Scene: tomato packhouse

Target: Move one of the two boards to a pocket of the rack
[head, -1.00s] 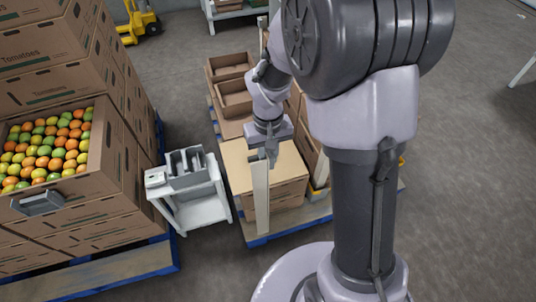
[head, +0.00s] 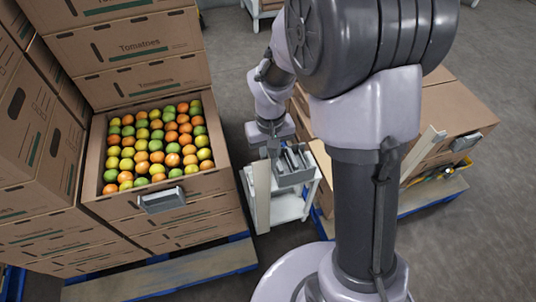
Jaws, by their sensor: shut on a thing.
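My gripper (head: 271,150) is shut on a long pale board (head: 262,198), which hangs upright below the jaws. The grey rack (head: 294,167) with upright dividers stands on a small white cart (head: 287,208). In the picture the held board is just left of the rack and overlaps the cart's left side; I cannot tell whether they touch. The other board (head: 424,153) is at the right, tilted against the cardboard boxes and partly hidden by my arm.
A stack of tomato cartons with an open carton (head: 97,170) of tomatoes fills the left, on a blue-edged pallet (head: 165,282). Cardboard boxes (head: 455,110) stand on another pallet (head: 432,196) at the right. Bare floor shows beyond the cart.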

